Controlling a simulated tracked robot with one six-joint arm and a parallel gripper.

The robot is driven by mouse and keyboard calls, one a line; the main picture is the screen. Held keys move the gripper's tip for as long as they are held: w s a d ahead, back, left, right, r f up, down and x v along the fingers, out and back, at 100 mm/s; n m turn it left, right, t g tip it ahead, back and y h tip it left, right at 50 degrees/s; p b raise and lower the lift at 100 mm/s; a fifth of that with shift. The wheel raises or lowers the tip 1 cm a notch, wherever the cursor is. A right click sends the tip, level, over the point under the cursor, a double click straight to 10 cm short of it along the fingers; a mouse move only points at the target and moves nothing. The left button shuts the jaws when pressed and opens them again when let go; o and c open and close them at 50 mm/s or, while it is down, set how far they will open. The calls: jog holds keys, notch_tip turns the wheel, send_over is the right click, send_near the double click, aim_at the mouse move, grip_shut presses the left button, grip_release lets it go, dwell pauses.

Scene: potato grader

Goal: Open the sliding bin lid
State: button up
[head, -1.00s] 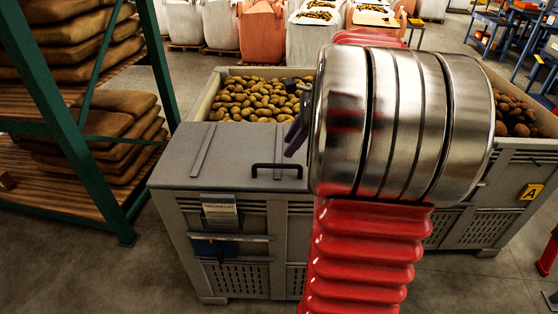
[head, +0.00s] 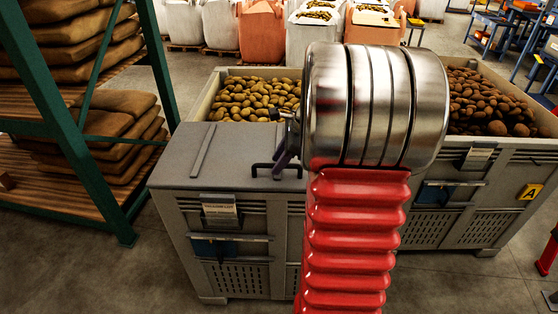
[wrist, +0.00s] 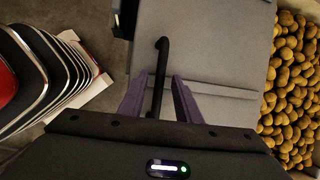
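The grey sliding lid (head: 228,145) covers the near part of the left bin (head: 190,232), with potatoes (head: 245,98) showing behind it. A black bar handle (head: 262,167) stands on the lid near its front edge. My gripper (head: 281,166) is down at the handle, partly hidden behind my own wrist and arm in the head view. In the wrist view, the purple fingers of my gripper (wrist: 159,79) are apart, one on each side of the handle (wrist: 161,62). I see a gap between each finger and the bar. The lid (wrist: 210,45) lies beneath.
A second bin of potatoes (head: 490,105) stands at the right with a yellow "A" tag (head: 530,192). A green-framed rack (head: 85,150) with brown sacks is at the left. Large bags (head: 310,40) stand behind. The floor in front is clear.

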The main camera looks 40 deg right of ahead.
grip_shut()
jog(key=shift+w, duration=0.2)
dwell(0.5)
